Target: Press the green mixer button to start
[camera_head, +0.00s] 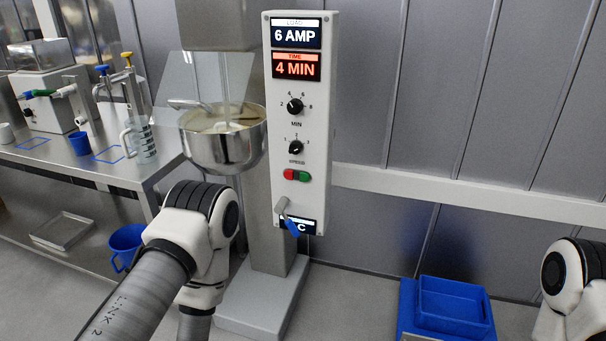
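The mixer's white control panel (300,130) stands upright in the centre. The green button (303,176) is on its lower half, just right of a red button (289,174). Above them are a speed dial (296,148) and a minute dial (294,106). Displays read 6 AMP and 4 MIN. The steel mixer bowl (222,150) holds pale contents, with a mixing tool in it behind a clear shield. My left arm bends in front of the mixer, below the bowl; its gripper is out of view. Part of my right arm shows at the right edge, its gripper also out of view.
A grey lever with a blue part (291,226) sticks out low on the panel, partly covering a lower display. A steel bench (60,165) with a measuring jug (142,138) and blue cup (80,143) is left. Blue crates (447,327) stand on the floor at right.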

